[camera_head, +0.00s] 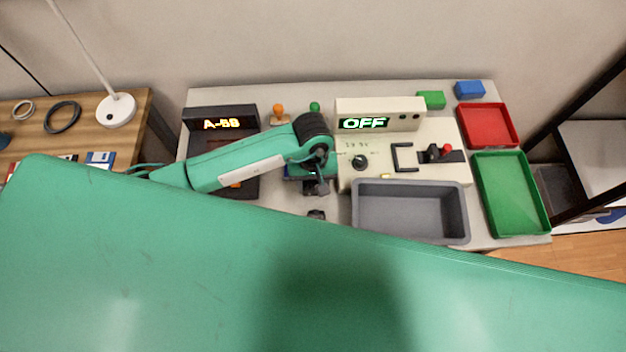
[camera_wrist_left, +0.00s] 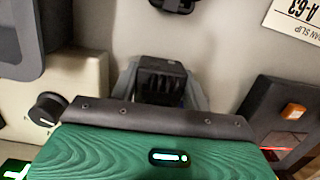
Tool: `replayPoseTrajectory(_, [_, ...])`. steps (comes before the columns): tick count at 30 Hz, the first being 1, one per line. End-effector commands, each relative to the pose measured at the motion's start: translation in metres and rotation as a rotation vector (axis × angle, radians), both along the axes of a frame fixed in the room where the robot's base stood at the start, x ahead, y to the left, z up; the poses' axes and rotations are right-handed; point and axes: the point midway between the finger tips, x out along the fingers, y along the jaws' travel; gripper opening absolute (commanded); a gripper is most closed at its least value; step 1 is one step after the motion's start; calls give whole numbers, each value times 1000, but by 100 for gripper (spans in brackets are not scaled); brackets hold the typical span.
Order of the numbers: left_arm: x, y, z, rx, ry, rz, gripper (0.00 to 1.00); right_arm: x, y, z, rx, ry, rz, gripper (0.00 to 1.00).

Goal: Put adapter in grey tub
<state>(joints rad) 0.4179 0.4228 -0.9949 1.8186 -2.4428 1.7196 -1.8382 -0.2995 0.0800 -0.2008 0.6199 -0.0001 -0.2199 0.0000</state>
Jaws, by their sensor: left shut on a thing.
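The grey tub (camera_head: 410,213) stands empty at the front of the table, right of my left arm. A corner of it shows at the top left of the left wrist view (camera_wrist_left: 62,30). My left gripper (camera_head: 319,188) is left of the tub, outside it. In the left wrist view its grey fingers (camera_wrist_left: 160,90) are shut on a black ribbed block, which I take to be the adapter (camera_wrist_left: 160,78). The block's lower part is hidden by the gripper. My right gripper is not in view.
A cream console (camera_head: 430,165) with a knob, handle and red-topped lever stands behind the tub. A dark A-5B unit (camera_head: 222,122) is left. Green (camera_head: 512,195) and red (camera_head: 487,125) trays are right. A small dark object (camera_head: 316,214) lies left of the tub.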

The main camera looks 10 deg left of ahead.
Motion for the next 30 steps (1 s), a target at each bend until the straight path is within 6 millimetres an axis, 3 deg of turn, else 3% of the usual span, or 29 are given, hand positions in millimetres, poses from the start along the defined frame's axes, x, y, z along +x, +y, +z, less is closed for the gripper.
replayPoseTrajectory(10, [1, 0, -4, -1, -1, -1, 16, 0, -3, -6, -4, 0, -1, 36])
replayPoseTrajectory(11, [1, 0, -2, -1, 0, 0, 53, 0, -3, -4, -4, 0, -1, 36])
replayPoseTrajectory(13, [0, 0, -2, -1, 0, 0, 67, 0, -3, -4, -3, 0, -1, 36])
replayPoseTrajectory(14, [0, 0, -2, -1, 0, 0, 69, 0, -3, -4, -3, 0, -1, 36])
replayPoseTrajectory(26, [1, 0, 4, -1, -1, 1, 69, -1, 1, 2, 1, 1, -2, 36])
replayPoseTrajectory(30, [5, 1, 22, 0, -6, -1, 69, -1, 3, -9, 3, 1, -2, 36])
